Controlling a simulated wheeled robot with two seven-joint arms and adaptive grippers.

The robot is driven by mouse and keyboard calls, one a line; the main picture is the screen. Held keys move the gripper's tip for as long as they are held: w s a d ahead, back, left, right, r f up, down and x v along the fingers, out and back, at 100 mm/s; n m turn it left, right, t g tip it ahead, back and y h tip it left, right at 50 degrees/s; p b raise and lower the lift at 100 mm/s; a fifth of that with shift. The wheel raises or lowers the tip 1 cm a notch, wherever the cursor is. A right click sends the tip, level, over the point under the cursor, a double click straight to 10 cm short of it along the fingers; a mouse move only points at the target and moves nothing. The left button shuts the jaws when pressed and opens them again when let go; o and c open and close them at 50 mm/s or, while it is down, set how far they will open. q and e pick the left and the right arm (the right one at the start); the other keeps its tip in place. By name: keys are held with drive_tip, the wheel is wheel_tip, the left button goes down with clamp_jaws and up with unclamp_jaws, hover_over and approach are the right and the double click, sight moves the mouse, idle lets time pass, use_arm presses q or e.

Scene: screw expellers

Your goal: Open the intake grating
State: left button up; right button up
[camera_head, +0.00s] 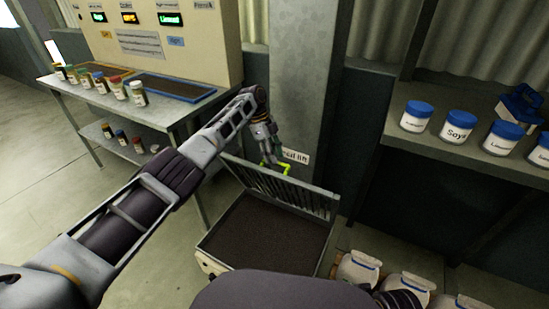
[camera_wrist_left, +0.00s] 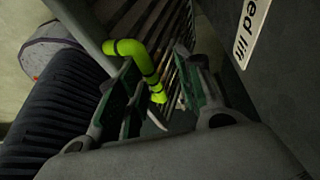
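The intake grating (camera_head: 290,190) is a slatted metal panel. It stands tilted steeply up at the back edge of the intake box (camera_head: 325,250), whose dark fill lies uncovered. Its yellow-green handle (camera_head: 284,169) is at the upper edge, and it also shows in the left wrist view (camera_wrist_left: 143,63). My left gripper (camera_head: 272,154) is at the handle. In the left wrist view its fingers (camera_wrist_left: 165,95) are apart, with the handle's lower end between them and a visible gap to the right finger. Contact with the left finger cannot be told.
A grey column (camera_head: 300,70) with a lift label (camera_head: 294,156) stands right behind the grating. A bench with jars (camera_head: 138,93) and a control panel is at left. A shelf with blue-lidded jars (camera_head: 457,127) is at right, with white sacks (camera_head: 357,270) below.

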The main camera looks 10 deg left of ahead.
use_arm(q)
drive_tip(key=v, duration=1)
drive_tip(key=shift+r, duration=0.2)
